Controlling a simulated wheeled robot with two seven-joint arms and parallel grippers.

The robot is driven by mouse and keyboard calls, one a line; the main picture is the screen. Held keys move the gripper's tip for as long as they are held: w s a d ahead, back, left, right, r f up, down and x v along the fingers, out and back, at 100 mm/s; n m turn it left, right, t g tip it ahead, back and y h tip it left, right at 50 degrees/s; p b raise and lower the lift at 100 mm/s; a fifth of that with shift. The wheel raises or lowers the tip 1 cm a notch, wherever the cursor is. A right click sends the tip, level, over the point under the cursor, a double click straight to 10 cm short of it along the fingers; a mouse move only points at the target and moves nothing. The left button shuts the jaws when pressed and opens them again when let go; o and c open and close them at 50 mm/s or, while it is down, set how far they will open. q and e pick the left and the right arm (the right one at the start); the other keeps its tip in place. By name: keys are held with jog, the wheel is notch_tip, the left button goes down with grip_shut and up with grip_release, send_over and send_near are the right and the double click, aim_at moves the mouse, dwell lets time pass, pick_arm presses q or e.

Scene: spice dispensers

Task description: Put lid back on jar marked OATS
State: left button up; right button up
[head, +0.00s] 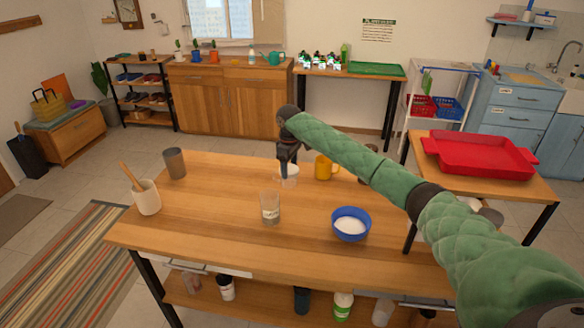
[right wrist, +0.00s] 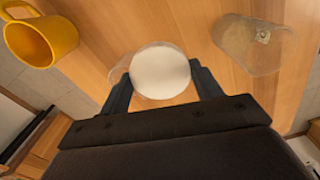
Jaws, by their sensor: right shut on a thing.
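My right gripper (head: 288,170) reaches down to the far middle of the wooden table and is shut on a small round white thing (head: 290,179). In the right wrist view its two fingers (right wrist: 162,88) press on opposite sides of this white disc-like thing (right wrist: 160,72), which has a pale rim. I cannot tell whether it is a lid or a filled cup. No OATS marking can be read in either view, and I cannot pick out the jar. My left gripper is not in view.
A yellow mug (head: 323,167) stands just right of the gripper. A clear glass (head: 270,207) and a blue bowl of white stuff (head: 351,224) stand nearer. A grey cup (head: 175,163) and a cream utensil pot (head: 147,198) are at left. The table's front left is clear.

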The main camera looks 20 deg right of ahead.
jog(key=s+a+r+m, duration=0.4)
jog(key=s+a+m, duration=0.4)
jog(key=s+a, duration=0.35)
jog(key=s+a+f, duration=0.2)
jog(key=s+f, duration=0.1)
jog(key=s, duration=0.6)
jog(key=s+a+f, duration=0.3)
jog(key=s+f, duration=0.1)
jog(key=s, duration=0.5)
jog(key=shift+s+f, duration=0.2)
jog(key=shift+f, duration=0.1)
